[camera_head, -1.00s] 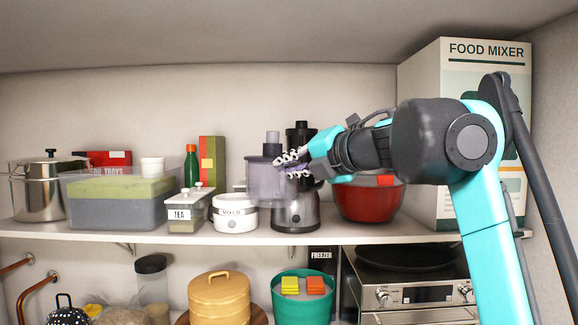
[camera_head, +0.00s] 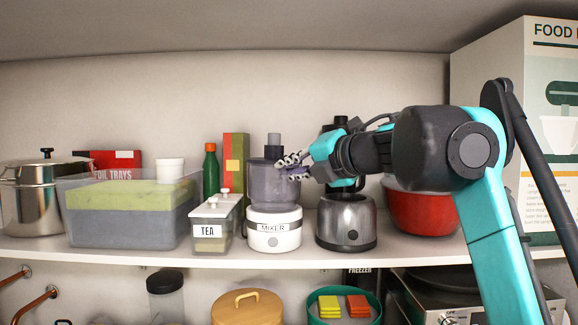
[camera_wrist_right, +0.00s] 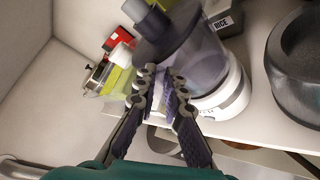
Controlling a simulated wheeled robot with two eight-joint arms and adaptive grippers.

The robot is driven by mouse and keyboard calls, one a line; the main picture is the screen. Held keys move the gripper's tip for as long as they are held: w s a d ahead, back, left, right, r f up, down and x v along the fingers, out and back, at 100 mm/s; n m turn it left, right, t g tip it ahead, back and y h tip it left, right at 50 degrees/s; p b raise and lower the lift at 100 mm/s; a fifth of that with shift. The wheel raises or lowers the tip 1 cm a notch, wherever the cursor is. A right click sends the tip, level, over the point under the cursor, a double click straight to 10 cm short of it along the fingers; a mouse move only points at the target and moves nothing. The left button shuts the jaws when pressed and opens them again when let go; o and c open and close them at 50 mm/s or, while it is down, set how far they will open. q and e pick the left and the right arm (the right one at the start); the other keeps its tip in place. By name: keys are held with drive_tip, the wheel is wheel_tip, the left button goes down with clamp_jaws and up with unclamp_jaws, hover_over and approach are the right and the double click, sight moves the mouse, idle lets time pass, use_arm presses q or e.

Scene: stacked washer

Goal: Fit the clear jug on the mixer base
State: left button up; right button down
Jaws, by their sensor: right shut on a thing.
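The clear jug (camera_head: 270,187), smoky with a dark lid and grey chimney, is upright directly above the white mixer base (camera_head: 274,236), labelled MIXER, on the shelf. Its lower edge meets the base's top in the head view; whether it is fully seated I cannot tell. My right gripper (camera_head: 292,168) is shut on the jug's right side, near its top. In the right wrist view, the jug (camera_wrist_right: 203,62) is beyond my gripper's fingers (camera_wrist_right: 163,88), with the white base (camera_wrist_right: 230,97) below it. The jug's handle is mostly hidden by the fingers. My left gripper is not in view.
On the shelf (camera_head: 130,257), a TEA canister (camera_head: 212,230) stands close left of the base, and a dark metallic appliance (camera_head: 345,228) close right. A red bowl (camera_head: 425,215) is farther right. A green bottle (camera_head: 210,172) and tall box stand behind.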

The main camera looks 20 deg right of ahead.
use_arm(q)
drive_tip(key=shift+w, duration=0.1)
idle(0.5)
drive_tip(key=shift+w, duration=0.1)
use_arm(e)
drive_tip(key=shift+d, duration=0.15)
drive_tip(key=shift+s+r, duration=0.1)
drive_tip(key=shift+w, duration=0.2)
idle(0.9)
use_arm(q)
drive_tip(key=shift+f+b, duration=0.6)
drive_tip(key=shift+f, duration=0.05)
use_arm(e)
drive_tip(key=shift+f, duration=0.95)
drive_tip(key=c, duration=1.5)
unclamp_jaws()
drive_tip(key=shift+s, duration=0.1)
drive_tip(key=shift+c, duration=0.2)
